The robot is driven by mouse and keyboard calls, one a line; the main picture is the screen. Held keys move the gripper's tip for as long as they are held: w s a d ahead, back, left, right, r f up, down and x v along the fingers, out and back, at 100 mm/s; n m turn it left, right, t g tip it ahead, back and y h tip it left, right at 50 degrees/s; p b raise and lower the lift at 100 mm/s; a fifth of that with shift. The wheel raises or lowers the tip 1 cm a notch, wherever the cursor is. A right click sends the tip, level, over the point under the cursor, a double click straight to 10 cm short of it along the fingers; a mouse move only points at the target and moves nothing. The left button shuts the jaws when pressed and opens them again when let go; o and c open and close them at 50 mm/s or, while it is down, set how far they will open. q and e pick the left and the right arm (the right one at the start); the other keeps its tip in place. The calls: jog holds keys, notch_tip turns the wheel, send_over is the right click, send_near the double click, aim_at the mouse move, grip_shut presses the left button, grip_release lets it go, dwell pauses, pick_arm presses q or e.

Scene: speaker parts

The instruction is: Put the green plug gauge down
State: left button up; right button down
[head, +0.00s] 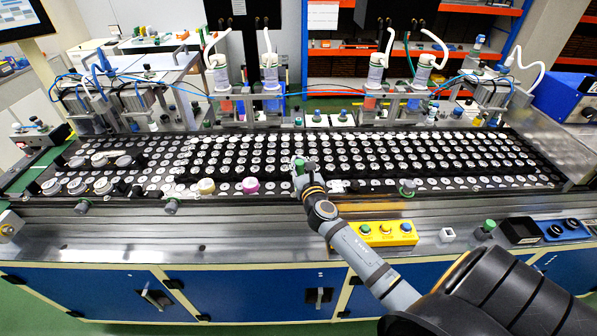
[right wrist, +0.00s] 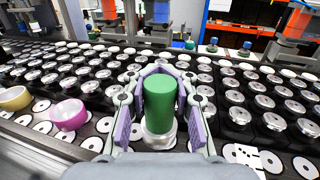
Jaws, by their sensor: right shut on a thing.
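The green plug gauge (right wrist: 159,103) stands upright between the purple pads of my right gripper (right wrist: 160,108) in the right wrist view. Its green top is a cylinder, and a metal part shows below it. My right gripper is shut on it, over the tray of speaker parts. In the head view my right gripper (head: 304,168) is at the front middle of the tray, and the gauge is small there. Whether the gauge's lower end touches anything is unclear. My left gripper is not in view.
The black tray (head: 545,182) holds rows of round metal parts. A pink ring (right wrist: 68,114) and a yellowish ring (right wrist: 14,98) lie left of the gripper. A yellow button box (head: 384,233) stands on the front ledge. Dispensing stations with hoses line the back.

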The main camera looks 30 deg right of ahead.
aim_at(299, 170)
jog(key=f, duration=0.2)
jog(key=f+b, duration=0.1)
jog(key=shift+d, duration=0.25)
jog(key=shift+w+f, duration=0.15)
jog(key=shift+f, duration=0.15)
jog(key=shift+a, duration=0.1)
jog(key=shift+f, duration=0.1)
jog(key=c, duration=1.1)
grip_release()
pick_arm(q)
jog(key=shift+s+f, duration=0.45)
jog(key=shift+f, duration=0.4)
pick_arm(e)
jog(key=shift+o, duration=0.2)
